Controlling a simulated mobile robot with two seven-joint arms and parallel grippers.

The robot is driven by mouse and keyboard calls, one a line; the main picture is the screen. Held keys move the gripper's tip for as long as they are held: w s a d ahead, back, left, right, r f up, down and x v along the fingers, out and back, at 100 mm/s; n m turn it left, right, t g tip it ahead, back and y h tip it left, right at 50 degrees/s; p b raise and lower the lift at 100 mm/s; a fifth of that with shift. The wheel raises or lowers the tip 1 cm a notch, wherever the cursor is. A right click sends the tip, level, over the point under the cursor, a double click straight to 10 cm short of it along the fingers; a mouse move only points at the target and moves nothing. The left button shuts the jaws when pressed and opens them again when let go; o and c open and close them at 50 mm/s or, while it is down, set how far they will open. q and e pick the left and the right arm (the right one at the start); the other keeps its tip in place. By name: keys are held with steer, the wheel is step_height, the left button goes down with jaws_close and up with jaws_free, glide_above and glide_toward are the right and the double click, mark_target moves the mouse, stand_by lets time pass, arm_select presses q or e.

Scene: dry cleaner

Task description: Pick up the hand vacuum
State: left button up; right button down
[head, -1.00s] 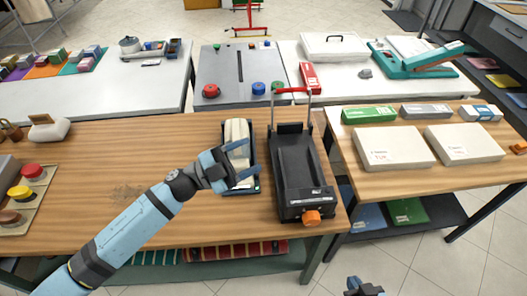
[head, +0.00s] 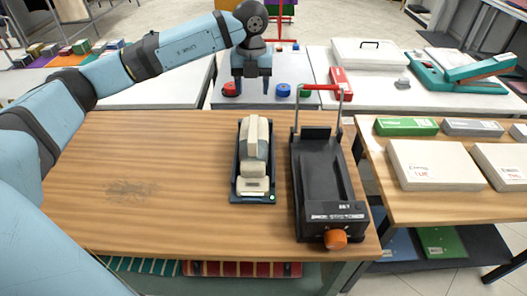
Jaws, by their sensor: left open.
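The hand vacuum (head: 255,160) is cream-coloured and lies lengthwise in a dark blue-black cradle (head: 262,199) on the wooden table. A small green light shows at the cradle's near right corner. My left gripper (head: 252,92) points down with its fingers apart and nothing between them. In the picture it is just beyond the vacuum's far end, apart from it; its exact height is hard to tell. My right gripper is out of view.
A black device (head: 322,180) with a red-handled bar and orange knob stands close to the right of the cradle. The wooden table (head: 150,160) is clear to the left. White boxes (head: 432,165) lie on the right table. A grey panel with coloured knobs is behind.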

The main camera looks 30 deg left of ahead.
mark_target(253, 126)
arm_select(q)
steer(key=f, duration=1.3)
steer(key=shift+s+d, duration=0.1)
steer(key=shift+s, duration=0.1)
steer(key=shift+f, duration=0.25)
jaws_close()
stand_by(1.3)
steer(key=shift+r, duration=0.1)
